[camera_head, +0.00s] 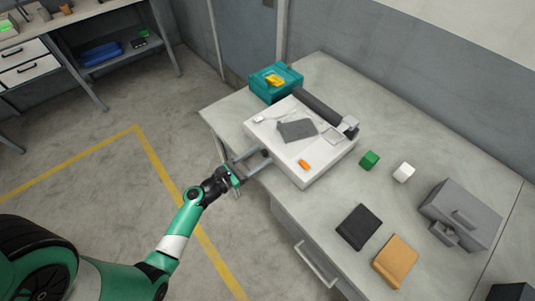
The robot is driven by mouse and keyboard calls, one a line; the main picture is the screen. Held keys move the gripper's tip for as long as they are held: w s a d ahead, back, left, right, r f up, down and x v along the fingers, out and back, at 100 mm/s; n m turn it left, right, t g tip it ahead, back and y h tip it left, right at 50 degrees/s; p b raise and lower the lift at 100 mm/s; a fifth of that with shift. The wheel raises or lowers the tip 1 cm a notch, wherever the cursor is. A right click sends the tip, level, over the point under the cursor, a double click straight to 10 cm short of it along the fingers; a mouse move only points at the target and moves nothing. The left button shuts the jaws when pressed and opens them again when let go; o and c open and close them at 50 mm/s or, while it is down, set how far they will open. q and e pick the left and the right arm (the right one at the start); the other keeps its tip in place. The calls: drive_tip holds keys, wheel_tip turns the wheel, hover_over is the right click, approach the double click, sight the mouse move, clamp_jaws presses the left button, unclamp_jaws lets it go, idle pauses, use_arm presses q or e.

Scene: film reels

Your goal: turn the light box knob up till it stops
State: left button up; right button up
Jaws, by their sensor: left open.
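The light box (305,176) is a white, flat box on the table, with its front left side facing my left arm. A small dark knob (266,153) shows on that side. My left gripper (262,156) is open and reaches the box from the left. Its two grey fingertips are on either side of the knob, close to the box wall. I cannot tell whether they touch the knob. My right gripper is not in view.
A teal bin (276,83) stands behind.

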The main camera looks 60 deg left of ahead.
use_arm(q)
drive_tip(key=shift+s, duration=0.25)
clamp_jaws()
drive_tip(key=shift+f+m, duration=0.1)
drive_tip(key=shift+m, duration=0.2)
drive_tip(key=m+b, duration=0.1)
drive_tip(key=m, duration=0.1)
drive_tip(key=shift+f+m, duration=0.1)
drive_tip(key=shift+m, duration=0.2)
drive_tip(key=shift+m+b, duration=0.85)
drive_tip(key=shift+m, duration=0.95)
